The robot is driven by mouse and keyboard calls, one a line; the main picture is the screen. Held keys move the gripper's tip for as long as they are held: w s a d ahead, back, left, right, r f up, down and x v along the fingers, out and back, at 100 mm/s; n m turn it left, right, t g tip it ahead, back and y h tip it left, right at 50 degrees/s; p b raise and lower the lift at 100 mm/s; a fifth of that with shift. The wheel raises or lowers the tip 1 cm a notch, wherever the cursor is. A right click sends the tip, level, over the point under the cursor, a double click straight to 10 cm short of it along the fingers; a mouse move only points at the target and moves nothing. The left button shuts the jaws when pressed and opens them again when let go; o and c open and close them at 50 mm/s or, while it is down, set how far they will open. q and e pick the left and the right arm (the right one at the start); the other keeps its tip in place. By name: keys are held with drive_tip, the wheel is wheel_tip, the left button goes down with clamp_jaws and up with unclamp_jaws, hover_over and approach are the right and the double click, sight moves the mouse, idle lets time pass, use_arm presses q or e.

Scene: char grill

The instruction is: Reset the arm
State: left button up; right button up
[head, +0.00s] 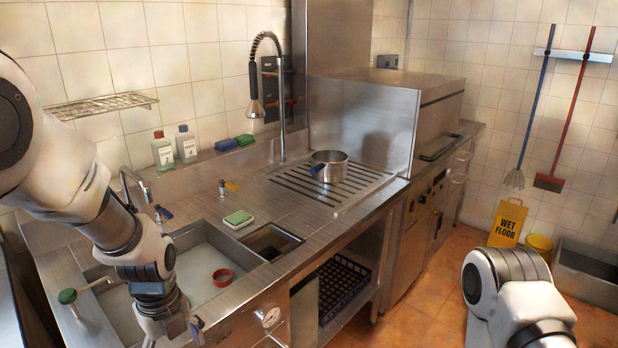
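My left arm comes in from the left, and its gripper (180,328) hangs over the front edge of the sink at the bottom of the head view. Its fingers are small and partly cut off by the frame, so I cannot tell whether they are open or shut. My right arm shows at the bottom right over the floor. Its gripper is below the frame and out of view.
The sink (205,262) holds a red ring (223,277). A sponge (238,219) lies on the counter beside it. A pot (329,166) stands on the ribbed drainboard (300,187). A yellow wet-floor sign (508,223) leans at the right wall; open floor lies before it.

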use_arm(q)
drive_tip(key=s+a+f+n+g+b, duration=0.1)
drive_tip(key=s+f+n+g+b, duration=0.2)
drive_tip(key=s+f, duration=0.75)
drive_tip(key=s+f+n+b, duration=0.3)
drive_tip(key=s+f+n, duration=0.4)
drive_tip(key=f, duration=0.6)
drive_tip(key=s+a+f+n+g+b, duration=0.1)
drive_tip(key=s+f+n+g+b, duration=0.15)
drive_tip(key=s+f, duration=0.85)
drive_tip(key=w+f+n+t, duration=0.1)
drive_tip(key=w+n+t, duration=0.4)
drive_tip(key=n, duration=0.8)
drive_tip(key=shift+w+f, duration=0.15)
drive_tip(key=shift+w, duration=0.55)
use_arm(e)
wheel_tip(320, 180, down, 9)
drive_tip(key=shift+r, duration=0.1)
